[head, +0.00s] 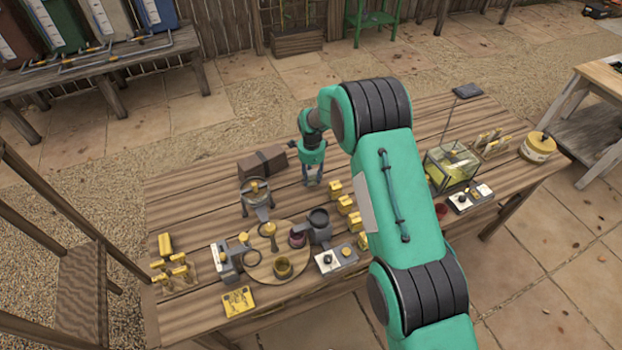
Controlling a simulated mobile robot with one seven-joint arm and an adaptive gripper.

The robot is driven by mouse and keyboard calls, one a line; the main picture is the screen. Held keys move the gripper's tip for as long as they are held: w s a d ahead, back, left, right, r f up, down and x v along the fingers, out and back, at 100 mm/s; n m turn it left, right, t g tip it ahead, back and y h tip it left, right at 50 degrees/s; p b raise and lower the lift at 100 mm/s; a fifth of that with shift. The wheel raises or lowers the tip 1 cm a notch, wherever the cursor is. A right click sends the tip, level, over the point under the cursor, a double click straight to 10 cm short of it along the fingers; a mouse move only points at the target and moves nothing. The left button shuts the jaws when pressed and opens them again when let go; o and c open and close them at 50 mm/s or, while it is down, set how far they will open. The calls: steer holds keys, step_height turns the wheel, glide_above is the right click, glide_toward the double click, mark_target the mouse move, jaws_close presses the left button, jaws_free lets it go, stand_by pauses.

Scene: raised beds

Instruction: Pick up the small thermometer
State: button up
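I cannot pick out the small thermometer with certainty in the head view; the tabletop items are small, and my arm covers part of the table. My gripper (312,180) points down over the back middle of the wooden table (215,185). It is right of a dark brown case (262,162) and left of several small yellow blocks (345,205). Its fingers are too small to show whether they are open or shut, and I see nothing clearly held.
A round board (262,270) bears several small vessels. A yellow card (238,301) lies at the front left. A glass tank (450,168) and a yellow tub (537,148) stand right of my arm. Bare planks show at the back left.

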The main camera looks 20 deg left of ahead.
mark_target(311, 173)
stand_by(0.3)
steer(key=shift+r, duration=5)
